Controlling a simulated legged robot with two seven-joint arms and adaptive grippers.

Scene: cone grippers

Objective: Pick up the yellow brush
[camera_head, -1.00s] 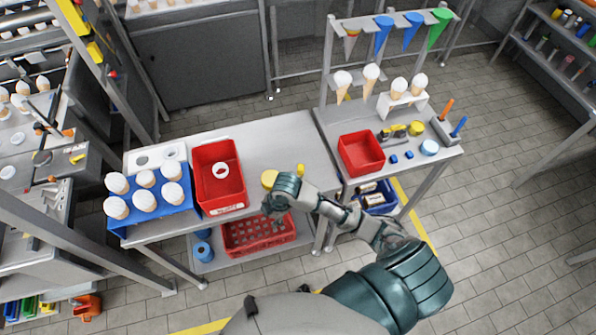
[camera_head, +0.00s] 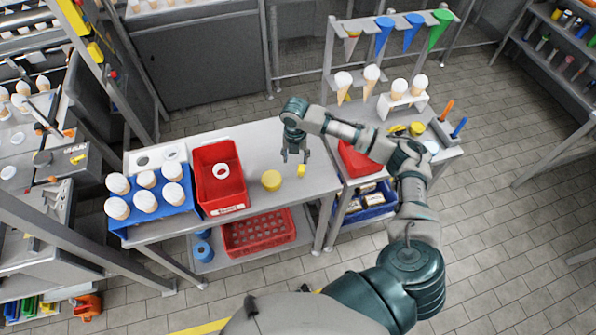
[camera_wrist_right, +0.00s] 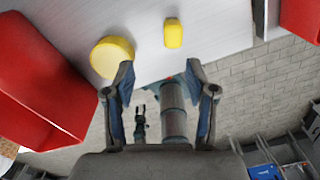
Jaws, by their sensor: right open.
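A small yellow block-like thing, which I take for the yellow brush (camera_head: 301,170), lies on the grey table near its right end. No bristles can be made out. It also shows in the right wrist view (camera_wrist_right: 173,33), beyond my fingertips. My right gripper (camera_head: 296,157) is open and empty, pointing down just behind and left of it, apart from it. Its two parted fingers (camera_wrist_right: 160,66) frame bare table and the table edge in the wrist view. A small dark pronged shape low in that view may be my left gripper (camera_wrist_right: 140,118); its opening is unclear.
A round yellow thing (camera_head: 271,180) lies left of the brush. A red bin (camera_head: 232,194) with a white ring stands farther left, beside a blue rack (camera_head: 178,211). Another red bin (camera_head: 362,165) stands right, partly behind my arm. The table behind is clear.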

